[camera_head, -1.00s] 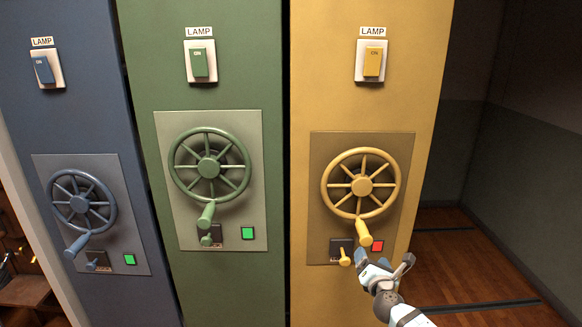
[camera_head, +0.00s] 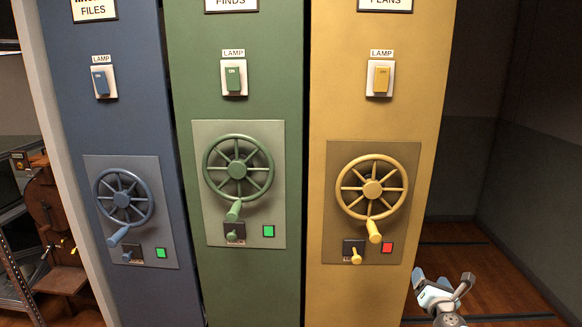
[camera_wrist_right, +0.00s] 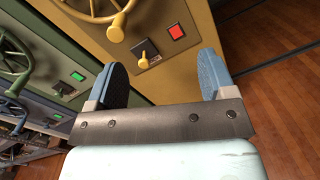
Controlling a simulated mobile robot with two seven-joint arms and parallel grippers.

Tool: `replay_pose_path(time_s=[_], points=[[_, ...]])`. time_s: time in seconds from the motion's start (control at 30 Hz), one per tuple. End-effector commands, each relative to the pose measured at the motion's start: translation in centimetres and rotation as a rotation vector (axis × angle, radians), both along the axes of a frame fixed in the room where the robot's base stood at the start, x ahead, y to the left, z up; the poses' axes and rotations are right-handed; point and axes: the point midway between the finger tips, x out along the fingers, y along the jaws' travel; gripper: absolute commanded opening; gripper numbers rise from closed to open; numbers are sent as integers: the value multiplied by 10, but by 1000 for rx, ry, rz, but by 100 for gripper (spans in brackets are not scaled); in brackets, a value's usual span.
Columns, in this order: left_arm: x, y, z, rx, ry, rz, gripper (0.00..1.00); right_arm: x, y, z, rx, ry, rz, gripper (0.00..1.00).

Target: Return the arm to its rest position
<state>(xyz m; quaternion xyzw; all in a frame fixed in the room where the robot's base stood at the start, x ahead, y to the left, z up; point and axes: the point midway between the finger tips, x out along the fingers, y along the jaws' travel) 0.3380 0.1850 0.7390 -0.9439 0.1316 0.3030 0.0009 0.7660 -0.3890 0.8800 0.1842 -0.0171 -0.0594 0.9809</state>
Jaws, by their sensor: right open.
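My right gripper (camera_head: 446,286) is at the lower right of the head view, to the right of and below the yellow cabinet's (camera_head: 410,110) control panel. It is open and empty, apart from the cabinet's controls. In the right wrist view its two blue-padded fingers (camera_wrist_right: 162,80) stand wide apart with nothing between them. The yellow lever (camera_head: 354,254) and the red indicator (camera_head: 387,248) are beyond the fingers in that view. My left gripper is in neither view.
Yellow, green (camera_head: 240,310) and blue (camera_head: 90,130) cabinets stand side by side, each with a handwheel, lever and lamp switch. The green and blue indicators are lit green. Open wooden floor (camera_head: 500,270) lies at the right. A metal rack (camera_head: 25,275) stands at the far left.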

Motion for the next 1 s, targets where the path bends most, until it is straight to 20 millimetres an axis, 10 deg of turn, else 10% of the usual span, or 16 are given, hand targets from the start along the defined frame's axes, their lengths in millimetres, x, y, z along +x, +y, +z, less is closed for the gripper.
replay_pose_path(time_s=[0.13, 0.47, 0.7, 1.0], points=[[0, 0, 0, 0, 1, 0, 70, -7, -56, 8, -72, 3, -36, 77], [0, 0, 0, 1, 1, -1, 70, -109, -17, -84, 528, 151, -42, 77], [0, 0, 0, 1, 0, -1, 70, -231, 15, -144, 1154, 309, -159, 77], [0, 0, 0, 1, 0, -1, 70, -365, 50, -163, 1811, 452, -416, 77]])
